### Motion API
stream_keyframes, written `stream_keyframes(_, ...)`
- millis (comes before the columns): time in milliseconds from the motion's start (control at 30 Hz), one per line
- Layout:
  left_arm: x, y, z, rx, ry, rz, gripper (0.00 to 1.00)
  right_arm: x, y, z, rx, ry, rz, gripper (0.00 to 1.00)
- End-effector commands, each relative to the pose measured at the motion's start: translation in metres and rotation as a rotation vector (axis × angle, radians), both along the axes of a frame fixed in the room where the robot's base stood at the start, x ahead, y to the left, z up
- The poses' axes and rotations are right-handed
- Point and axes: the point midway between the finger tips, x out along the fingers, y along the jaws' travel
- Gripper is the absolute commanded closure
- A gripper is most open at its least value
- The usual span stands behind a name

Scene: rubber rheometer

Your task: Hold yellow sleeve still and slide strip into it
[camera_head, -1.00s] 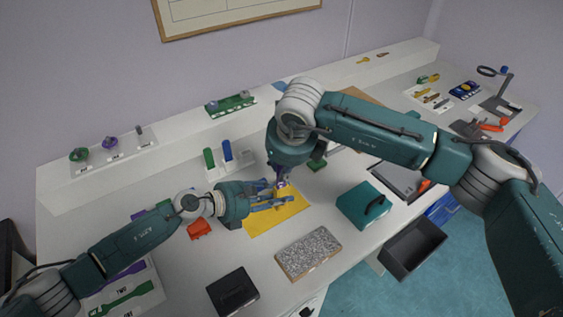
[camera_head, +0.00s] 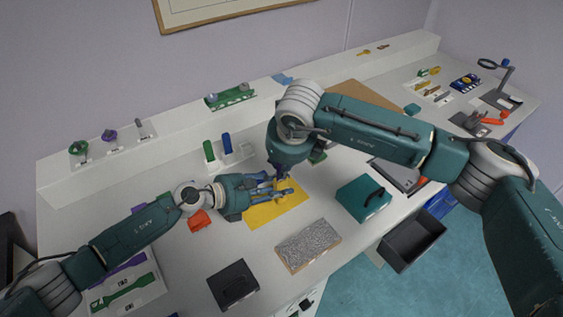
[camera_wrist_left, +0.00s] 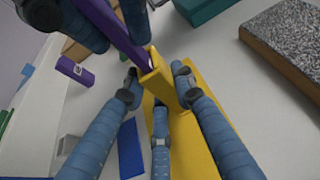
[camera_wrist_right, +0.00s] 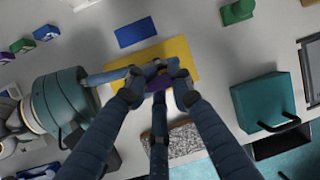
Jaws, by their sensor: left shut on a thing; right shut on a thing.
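The yellow sleeve (camera_wrist_left: 156,78) stands up from a flat yellow plate (camera_head: 262,215); whether they are one piece I cannot tell. My left gripper (camera_head: 277,190) is shut on the sleeve, with fingers on both sides of it in the left wrist view (camera_wrist_left: 160,85). The purple strip (camera_wrist_left: 115,28) slants down to the sleeve's open top, its lower end at or just inside the mouth; the depth is hidden. My right gripper (camera_wrist_right: 155,82) is shut on the strip (camera_wrist_right: 160,84), directly above the sleeve. In the head view the right arm's wrist partly covers this spot.
A teal box with a handle (camera_head: 363,198) stands right of the plate, and a speckled slab (camera_head: 308,246) lies in front. A red block (camera_head: 199,221) and black box (camera_head: 233,285) are left. Green and blue uprights (camera_head: 227,145) stand behind.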

Motion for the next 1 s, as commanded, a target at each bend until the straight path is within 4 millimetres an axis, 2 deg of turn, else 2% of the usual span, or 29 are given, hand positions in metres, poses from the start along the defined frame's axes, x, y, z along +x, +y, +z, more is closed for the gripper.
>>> stream_keyframes(667,0.0,0.0,0.0,0.0,0.0,0.0,1.0,0.0,0.0,-0.021,0.001,0.001,0.0,1.0)
stream_keyframes(700,0.0,0.0,0.0,0.0,0.0,0.0,1.0,0.0,0.0,-0.021,0.001,0.0,0.0,0.78)
stream_keyframes(800,0.0,0.0,0.0,0.0,0.0,0.0,1.0,0.0,0.0,-0.021,0.001,0.001,0.0,0.58)
stream_keyframes(833,0.0,0.0,0.0,0.0,0.0,0.0,1.0,0.0,0.0,-0.021,0.001,0.001,0.0,0.55)
stream_keyframes(1000,0.0,0.0,0.0,0.0,0.0,0.0,1.0,0.0,0.0,-0.021,0.001,0.001,0.0,0.55)
